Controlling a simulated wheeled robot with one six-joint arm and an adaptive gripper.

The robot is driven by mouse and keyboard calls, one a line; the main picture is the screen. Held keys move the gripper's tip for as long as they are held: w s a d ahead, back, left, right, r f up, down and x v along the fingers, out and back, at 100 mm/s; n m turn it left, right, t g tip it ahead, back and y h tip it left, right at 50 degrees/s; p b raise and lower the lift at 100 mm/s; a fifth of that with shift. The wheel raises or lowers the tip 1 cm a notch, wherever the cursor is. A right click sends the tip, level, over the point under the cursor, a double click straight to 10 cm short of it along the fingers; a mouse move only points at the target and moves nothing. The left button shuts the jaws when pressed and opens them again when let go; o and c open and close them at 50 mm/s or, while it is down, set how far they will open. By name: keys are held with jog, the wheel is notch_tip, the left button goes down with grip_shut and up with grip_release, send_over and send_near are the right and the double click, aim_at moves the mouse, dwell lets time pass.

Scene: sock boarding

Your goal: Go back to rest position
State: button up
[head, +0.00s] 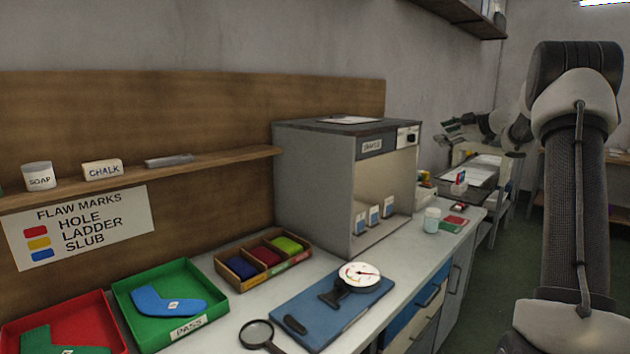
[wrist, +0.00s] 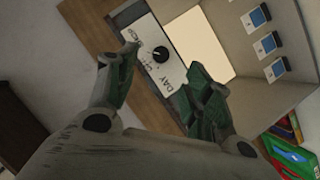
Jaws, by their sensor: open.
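My gripper (wrist: 163,66) is open in the wrist view, with its two dark green fingers apart and nothing between them. Beyond the fingers is the control panel of the light box, with a black knob (wrist: 160,47) and lettering including "DAY". I cannot tell whether a finger touches it. In the head view my gripper (head: 450,131) shows small, to the right of the grey light box (head: 312,182), its fingers pointing left. My arm runs up the right side of that view.
A green PASS tray (head: 222,312) holds a blue sock (head: 165,302); a red tray (head: 108,305) holds a green sock (head: 65,338). A blue board (head: 350,318) with a dial gauge (head: 360,275) and a magnifier (head: 257,335) lie in front. Floor (head: 480,300) shows clear right of the bench.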

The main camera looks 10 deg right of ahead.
jog(key=s+d+f+m+h, duration=0.1)
jog(key=d+f+m+h, duration=0.25)
jog(key=d, duration=0.25)
jog(key=s+d+f+m+h, duration=0.2)
jog(key=d+f+m+h, duration=0.15)
jog(key=d, duration=0.25)
jog(key=s+f+m+g+h, duration=0.2)
jog(key=s+m+g+h, duration=0.4)
jog(key=s, duration=1.1)
jog(key=s+a+f+g+y, duration=0.1)
jog(key=s+a+g+y, duration=0.2)
jog(key=s+a, duration=3.1)
jog(key=y, duration=0.4)
jog(key=shift+y, duration=0.4)
